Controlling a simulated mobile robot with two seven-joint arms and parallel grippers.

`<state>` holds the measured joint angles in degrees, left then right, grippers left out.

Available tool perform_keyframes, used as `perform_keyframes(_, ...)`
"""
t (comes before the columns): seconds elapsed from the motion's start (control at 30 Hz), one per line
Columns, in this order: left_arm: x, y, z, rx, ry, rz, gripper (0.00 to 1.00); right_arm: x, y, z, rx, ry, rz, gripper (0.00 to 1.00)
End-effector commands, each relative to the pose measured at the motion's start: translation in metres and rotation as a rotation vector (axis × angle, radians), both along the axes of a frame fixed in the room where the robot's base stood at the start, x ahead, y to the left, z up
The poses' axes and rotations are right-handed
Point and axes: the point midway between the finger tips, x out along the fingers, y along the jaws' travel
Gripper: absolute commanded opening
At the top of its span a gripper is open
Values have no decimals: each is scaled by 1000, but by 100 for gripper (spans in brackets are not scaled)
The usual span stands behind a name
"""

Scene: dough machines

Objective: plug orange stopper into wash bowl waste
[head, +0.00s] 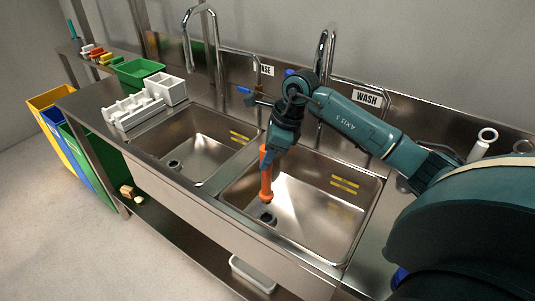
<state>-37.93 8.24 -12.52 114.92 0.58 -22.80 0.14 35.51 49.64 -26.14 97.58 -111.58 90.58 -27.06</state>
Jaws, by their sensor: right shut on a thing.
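The orange stopper (266,182) is a tall upright piece with a darker lower end. My right gripper (270,150) points down and is shut on its upper part. The stopper is in the wash bowl (315,215), the right-hand sink under the WASH sign (367,97). The wash bowl waste (266,218) is a dark round hole in the bowl floor. The stopper's lower end shows just above the waste in the picture; I cannot tell whether it touches it. My left gripper is not in view.
The rinse bowl (195,140) lies left, with its own open waste (174,163). A tall tap (324,60) stands behind the wash bowl. A white rack (134,110) and a green tub (138,72) stand on the left counter. Coloured bins stand at the far left.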

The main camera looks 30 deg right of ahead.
Motion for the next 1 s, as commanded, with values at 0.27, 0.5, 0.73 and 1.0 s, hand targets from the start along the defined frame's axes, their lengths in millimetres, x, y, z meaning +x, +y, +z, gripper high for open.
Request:
perform_keyframes(0.27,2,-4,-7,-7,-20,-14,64,0,0,-18,0,-1,0,0)
perform_keyframes(0.5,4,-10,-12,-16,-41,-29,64,0,0,-35,-1,-1,0,0)
perform_keyframes(0.73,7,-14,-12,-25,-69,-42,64,0,0,-51,0,-1,0,0)
perform_keyframes(1.0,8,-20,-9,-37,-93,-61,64,0,0,-62,0,-1,0,0)
